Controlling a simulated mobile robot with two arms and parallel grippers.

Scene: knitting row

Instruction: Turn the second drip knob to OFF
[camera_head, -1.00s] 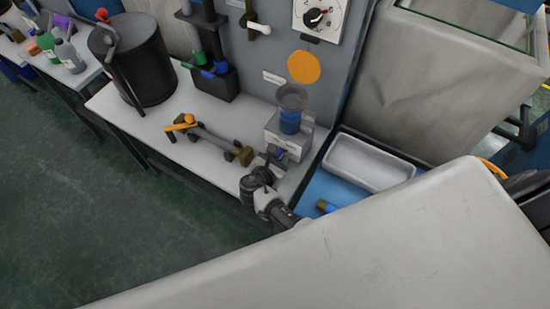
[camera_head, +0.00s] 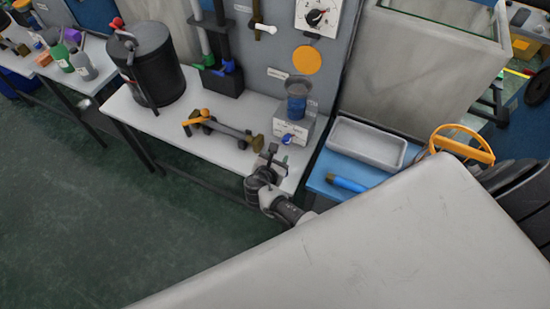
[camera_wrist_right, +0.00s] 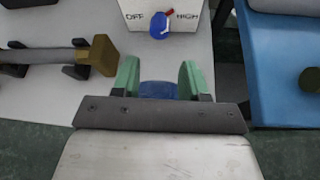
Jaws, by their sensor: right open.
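A blue knob (camera_head: 290,139) sits on the front of a small white box (camera_head: 308,128) on the white bench. In the right wrist view the knob (camera_wrist_right: 160,26) lies between the words OFF on the left and HIGH on the right. A red mark at its top points up and slightly right. My right gripper (camera_head: 279,158) is open and in front of the box, apart from the knob. Its green fingers (camera_wrist_right: 158,72) are spread below the knob in the wrist view. A dark blue patch shows between them; I cannot tell what it is. My left gripper is out of view.
A dark bar tool with an orange end (camera_head: 215,124) lies left of the box on the bench. A blue cup (camera_head: 296,104) stands on the box. A grey tray (camera_head: 367,146) sits on the blue table to the right. A black pot (camera_head: 148,70) stands further left.

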